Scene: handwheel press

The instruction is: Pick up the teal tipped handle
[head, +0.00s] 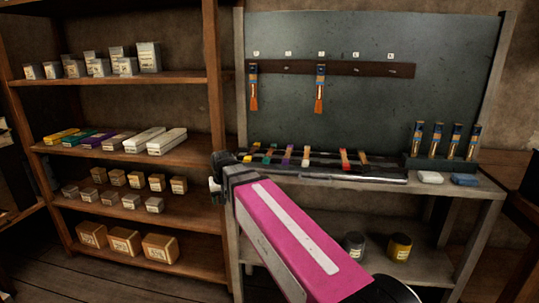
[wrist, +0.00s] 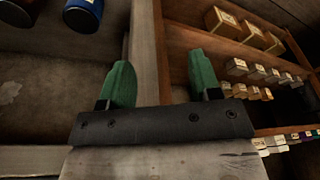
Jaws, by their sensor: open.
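A row of colour-tipped handles lies at the back of the workbench in the head view. The teal tipped handle (head: 267,156) lies between the yellow tipped one (head: 249,156) and the purple tipped one (head: 288,155). It is small there, and my arm passes close in front of the row. My gripper shows in the wrist view (wrist: 160,78) with its two green fingers wide apart and nothing between them. In the head view, the arm's end is at the bench's left edge, left of the teal tipped handle; the fingertips cannot be made out there.
The workbench (head: 465,184) has a block of upright brushes (head: 440,163) at right. Two brushes hang on the rack (head: 370,70). Jars (head: 400,246) stand on its lower shelf. A wooden shelf unit (head: 190,78) with boxes stands close at left.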

